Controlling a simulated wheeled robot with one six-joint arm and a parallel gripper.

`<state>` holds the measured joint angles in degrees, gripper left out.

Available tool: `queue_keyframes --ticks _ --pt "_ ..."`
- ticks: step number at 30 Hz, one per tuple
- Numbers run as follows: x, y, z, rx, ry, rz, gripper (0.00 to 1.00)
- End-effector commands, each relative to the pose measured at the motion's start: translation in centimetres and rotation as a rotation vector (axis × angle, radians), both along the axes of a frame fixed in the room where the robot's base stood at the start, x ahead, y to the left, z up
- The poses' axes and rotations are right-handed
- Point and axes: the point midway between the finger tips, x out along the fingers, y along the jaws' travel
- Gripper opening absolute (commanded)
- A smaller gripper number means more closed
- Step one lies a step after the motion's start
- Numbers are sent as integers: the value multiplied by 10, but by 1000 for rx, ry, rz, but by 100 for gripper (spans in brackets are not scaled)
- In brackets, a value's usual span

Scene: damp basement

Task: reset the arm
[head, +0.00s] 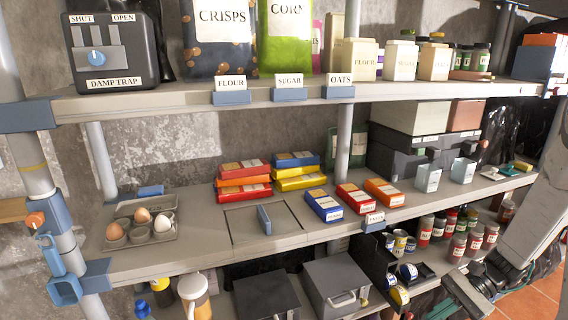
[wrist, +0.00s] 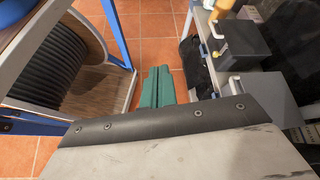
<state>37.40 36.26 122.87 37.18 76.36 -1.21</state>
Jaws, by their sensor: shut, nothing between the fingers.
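My arm comes in at the lower right of the head view and slants down in front of the shelf unit. My gripper (wrist: 158,72) shows in the wrist view as two green fingers lying side by side, shut and empty. They point down over the orange tiled floor (wrist: 150,27), clear of any object. In the head view only a dark, partly hidden part of the gripper end shows near the bottom right, below the middle shelf (head: 190,255) and close to several spice jars.
The middle shelf bears an egg tray (head: 140,225), coloured boxes (head: 245,180) and metal cups (head: 427,178). Below stand jars (head: 457,247) and grey boxes (head: 335,285). In the wrist view, a cable reel (wrist: 60,52) stands left and shelving right, with open floor between.

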Motion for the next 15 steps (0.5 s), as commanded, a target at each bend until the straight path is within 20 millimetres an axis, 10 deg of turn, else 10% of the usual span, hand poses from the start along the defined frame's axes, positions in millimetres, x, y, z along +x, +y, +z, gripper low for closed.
queue_keyframes --ticks 15 --pt "-81 56 140 -463 -273 588 0"
